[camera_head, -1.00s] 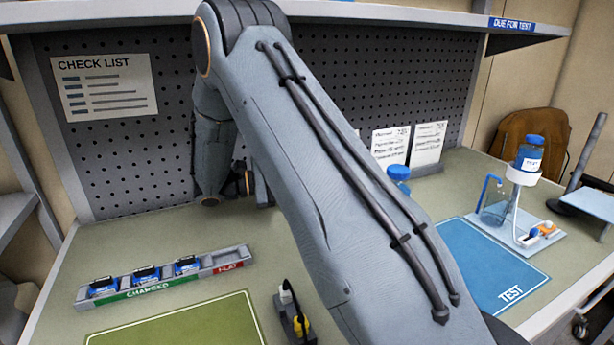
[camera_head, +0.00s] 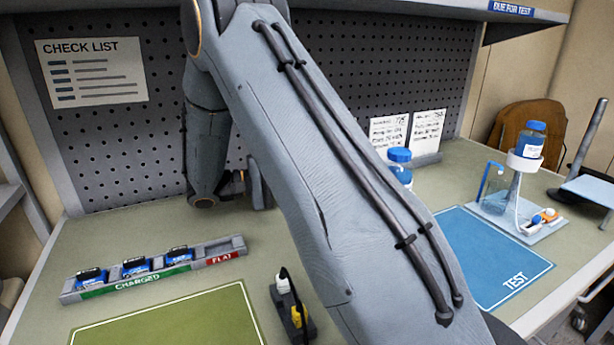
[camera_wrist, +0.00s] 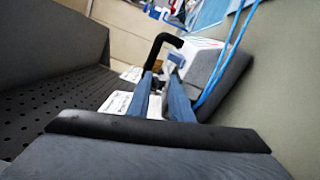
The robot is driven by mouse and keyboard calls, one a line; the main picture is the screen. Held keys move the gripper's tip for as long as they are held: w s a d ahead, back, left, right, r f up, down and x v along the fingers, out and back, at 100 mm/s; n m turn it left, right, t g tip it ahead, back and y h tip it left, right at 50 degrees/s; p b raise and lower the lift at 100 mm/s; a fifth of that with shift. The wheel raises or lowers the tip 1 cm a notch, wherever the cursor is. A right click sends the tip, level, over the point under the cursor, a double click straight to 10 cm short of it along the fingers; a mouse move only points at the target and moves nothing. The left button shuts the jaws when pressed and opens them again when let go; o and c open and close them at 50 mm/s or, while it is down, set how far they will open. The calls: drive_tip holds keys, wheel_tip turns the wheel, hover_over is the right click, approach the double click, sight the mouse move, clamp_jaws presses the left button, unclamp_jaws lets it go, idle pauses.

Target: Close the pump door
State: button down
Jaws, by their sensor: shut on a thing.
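In the wrist view, my gripper (camera_wrist: 163,84) has its two blue-grey fingers close together on a thin dark part that seems to belong to a black bent handle (camera_wrist: 166,41). The handle rises from the left fingertip and bends right towards a white and grey box (camera_wrist: 206,66), which looks like the pump. The fingers partly cover the join, so I cannot tell whether this is the door or how far it is open. In the head view, my arm hides the gripper and the pump.
In the head view, a battery tray (camera_head: 80,294) with several blue batteries stands on the left. A green mat (camera_head: 170,322) and a small black device with a yellow part (camera_head: 296,318) lie in front. The blue TEST mat (camera_head: 500,262) is right. Blue cables (camera_wrist: 225,62) run beside the box.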

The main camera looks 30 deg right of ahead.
idle(0.3)
drive_tip(key=c, duration=1.7)
unclamp_jaws()
drive_tip(key=shift+o, duration=0.2)
drive_tip(key=shift+f, duration=0.1)
